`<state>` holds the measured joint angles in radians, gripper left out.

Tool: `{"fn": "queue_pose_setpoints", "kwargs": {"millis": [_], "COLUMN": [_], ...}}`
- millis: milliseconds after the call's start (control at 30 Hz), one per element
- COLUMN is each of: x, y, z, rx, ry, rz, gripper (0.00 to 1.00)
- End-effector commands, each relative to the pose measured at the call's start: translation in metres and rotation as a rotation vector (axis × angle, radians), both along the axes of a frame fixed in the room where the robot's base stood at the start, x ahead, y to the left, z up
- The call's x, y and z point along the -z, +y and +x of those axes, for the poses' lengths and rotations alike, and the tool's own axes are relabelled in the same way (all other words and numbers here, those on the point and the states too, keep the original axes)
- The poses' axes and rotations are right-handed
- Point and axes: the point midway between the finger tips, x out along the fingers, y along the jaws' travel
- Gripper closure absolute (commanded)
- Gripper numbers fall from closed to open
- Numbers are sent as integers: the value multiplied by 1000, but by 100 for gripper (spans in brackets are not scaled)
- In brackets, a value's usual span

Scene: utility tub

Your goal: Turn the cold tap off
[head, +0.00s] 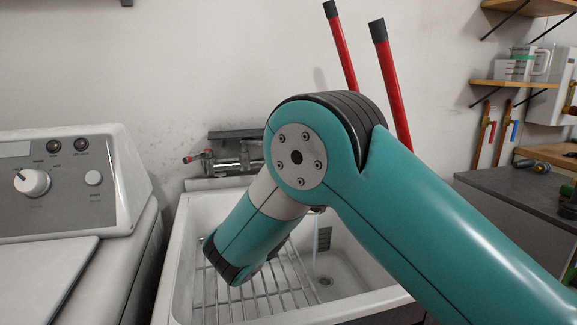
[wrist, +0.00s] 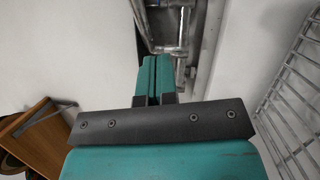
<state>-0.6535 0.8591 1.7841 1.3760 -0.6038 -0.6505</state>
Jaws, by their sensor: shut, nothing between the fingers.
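The chrome wall tap (head: 235,164) is above the back of the white tub (head: 182,225). The right part of the tap, where a cold lever might be, is hidden behind my arm in the head view. A faint thin streak, perhaps running water, drops towards the drain. In the wrist view my gripper (wrist: 153,75) is shut and empty, its teal fingertips close to chrome tap parts (wrist: 165,25). I cannot tell whether they touch. The head view hides my fingers behind my arm.
A wire rack (head: 255,300) lies in the tub and also shows in the wrist view (wrist: 290,95). A white washing machine (head: 75,185) stands at left. Two red handles (head: 342,50) rise behind my arm. A grey-topped counter (head: 510,195) is at right.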

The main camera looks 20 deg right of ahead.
Motion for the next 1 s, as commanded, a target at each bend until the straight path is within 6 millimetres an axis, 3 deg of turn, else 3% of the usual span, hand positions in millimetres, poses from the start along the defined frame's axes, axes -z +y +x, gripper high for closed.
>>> {"fn": "queue_pose_setpoints", "kwargs": {"millis": [400, 633, 1000], "x": [-14, -18, -18], "y": [-30, -56, -60], "z": [81, 93, 95], "rx": [6, 4, 2], "ry": [-1, 0, 2], "rz": [5, 4, 4], "gripper": [100, 100, 100]}}
